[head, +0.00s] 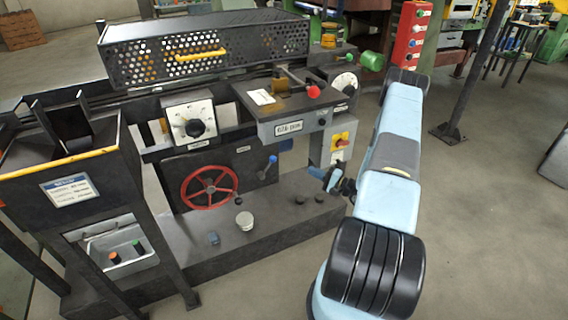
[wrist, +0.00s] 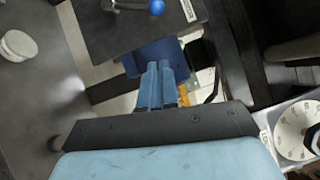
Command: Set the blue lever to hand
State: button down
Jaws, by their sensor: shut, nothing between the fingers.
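The blue lever (head: 271,160) is a short arm with a round blue knob, on the dark front panel right of the red handwheel. Its knob tilts up and to the right in the head view. In the wrist view the blue knob (wrist: 157,7) is at the top edge, with a metal arm running left from it; the rest is cut off. My gripper (head: 316,172) is right of the lever in the head view, apart from it. In the wrist view my gripper's blue fingers (wrist: 159,66) are together and empty, below the knob. The lever's position markings are not readable.
The red handwheel (head: 208,188) is left of the lever. A grey switch box (head: 340,140) with a red switch stands close above my gripper. A ledge (head: 190,243) below carries a pale round cap (head: 244,221). Above are a dial (head: 190,125) and a red-knobbed handle (head: 313,91).

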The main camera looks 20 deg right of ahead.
aim_at(268, 167)
jog(key=s+a+x, duration=0.1)
jog(key=a+x, duration=0.1)
jog(key=x, duration=1)
jog(key=shift+a+r, duration=0.25)
jog(key=shift+a, duration=0.1)
jog(key=shift+d, duration=0.1)
